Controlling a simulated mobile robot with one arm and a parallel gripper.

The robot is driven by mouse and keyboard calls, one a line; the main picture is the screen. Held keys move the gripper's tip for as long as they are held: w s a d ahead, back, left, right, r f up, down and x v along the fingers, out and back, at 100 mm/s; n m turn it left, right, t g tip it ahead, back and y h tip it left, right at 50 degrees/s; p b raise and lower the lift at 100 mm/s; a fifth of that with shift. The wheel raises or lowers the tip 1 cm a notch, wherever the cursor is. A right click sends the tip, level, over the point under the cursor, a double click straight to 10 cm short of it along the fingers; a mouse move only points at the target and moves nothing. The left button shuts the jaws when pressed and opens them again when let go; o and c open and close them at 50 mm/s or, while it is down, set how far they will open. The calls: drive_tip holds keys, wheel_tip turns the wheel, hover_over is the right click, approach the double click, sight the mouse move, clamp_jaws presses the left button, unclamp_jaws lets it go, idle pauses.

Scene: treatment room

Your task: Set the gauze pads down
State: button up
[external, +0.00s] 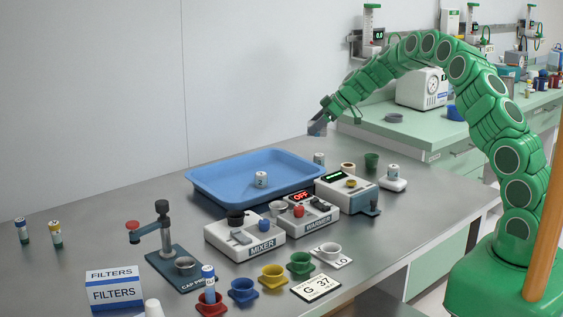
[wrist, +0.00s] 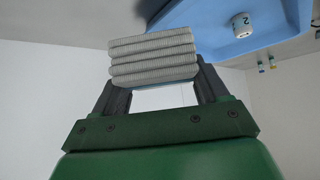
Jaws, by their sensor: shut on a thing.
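The gauze pads (wrist: 153,58) are a grey-white ribbed stack, held between the two dark fingers of my gripper (wrist: 155,82) in the wrist view. In the external view my gripper (external: 320,124) is beyond the blue tray, near the back of the steel table, with its fingers pointing down and left. The pads are small and hard to make out there. I cannot tell how high they are above the table. The blue tray (external: 215,187) holds a white jar marked 2 (external: 261,179); the tray also shows at the upper right of the wrist view (wrist: 205,38).
A mixer (external: 244,236), a warmer (external: 303,214) and another device stand in front of the tray. Coloured cups, a press and a filters box (external: 114,289) are nearer the front. A green counter is behind at right.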

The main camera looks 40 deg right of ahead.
drive_tip(key=shift+w+d+f, duration=0.15)
drive_tip(key=shift+w+f, duration=1.2)
drive_tip(key=shift+w, duration=0.5)
drive_tip(key=shift+w+d+f, duration=0.1)
drive_tip(key=shift+w+f, duration=1.25)
drive_tip(key=shift+w, duration=0.55)
drive_tip(key=shift+w+d+f, duration=0.15)
drive_tip(key=shift+w+f, duration=1.2)
drive_tip(key=shift+w, duration=0.5)
drive_tip(key=shift+f, duration=0.1)
drive_tip(key=shift+w+f, duration=0.1)
drive_tip(key=shift+w, duration=0.05)
drive_tip(key=shift+w+f, duration=0.1)
drive_tip(key=shift+f, duration=1.6)
drive_tip(key=shift+f, duration=0.1)
drive_tip(key=o, duration=1.1)
